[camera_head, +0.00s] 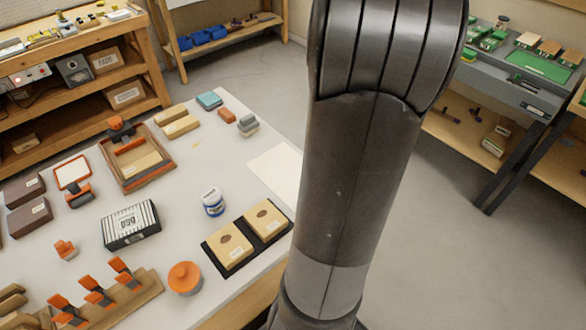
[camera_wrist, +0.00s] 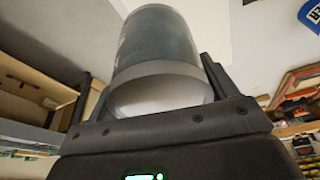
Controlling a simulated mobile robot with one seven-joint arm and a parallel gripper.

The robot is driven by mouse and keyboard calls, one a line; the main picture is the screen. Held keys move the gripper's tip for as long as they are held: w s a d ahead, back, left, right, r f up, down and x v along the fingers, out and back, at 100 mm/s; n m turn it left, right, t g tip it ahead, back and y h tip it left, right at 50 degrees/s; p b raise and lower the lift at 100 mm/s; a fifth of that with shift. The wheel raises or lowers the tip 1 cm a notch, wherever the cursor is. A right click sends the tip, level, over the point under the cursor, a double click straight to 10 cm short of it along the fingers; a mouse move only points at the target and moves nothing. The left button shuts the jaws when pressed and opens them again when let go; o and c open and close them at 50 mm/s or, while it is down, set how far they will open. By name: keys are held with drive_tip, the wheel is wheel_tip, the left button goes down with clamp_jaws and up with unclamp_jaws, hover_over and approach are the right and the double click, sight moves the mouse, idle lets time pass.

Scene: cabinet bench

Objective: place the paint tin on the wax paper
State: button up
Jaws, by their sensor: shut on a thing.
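My gripper (camera_wrist: 155,85) is shut on the paint tin (camera_wrist: 158,45), a grey-teal cylinder with a pale metal rim and a silvery end facing the wrist camera. One finger shows on each side of it. In the head view my arm covers the right side of the table, and neither gripper nor held tin shows. The wax paper (camera_head: 275,170) is a flat cream sheet at the table's right edge, bare where visible, partly behind my arm. I cannot tell whether the tin is above it.
A blue and white jar (camera_head: 212,202) stands left of the paper. Two tan boxes on a black mat (camera_head: 243,241) lie in front of it. An orange-topped round pot (camera_head: 185,278), a striped box (camera_head: 130,225) and a wooden tray (camera_head: 137,163) are farther left.

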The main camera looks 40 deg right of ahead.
drive_tip(key=shift+w+a+f, duration=0.7)
drive_tip(key=shift+w+f, duration=0.75)
drive_tip(key=shift+f, duration=0.2)
drive_tip(key=shift+w+a+f, duration=0.65)
drive_tip(key=shift+w+f, duration=0.85)
drive_tip(key=shift+f, duration=0.1)
drive_tip(key=shift+w+a+f, duration=0.7)
drive_tip(key=shift+w+f, duration=0.75)
drive_tip(key=shift+f, duration=0.2)
drive_tip(key=shift+f, duration=0.1)
drive_tip(key=o, duration=1.3)
drive_tip(key=shift+o, duration=0.2)
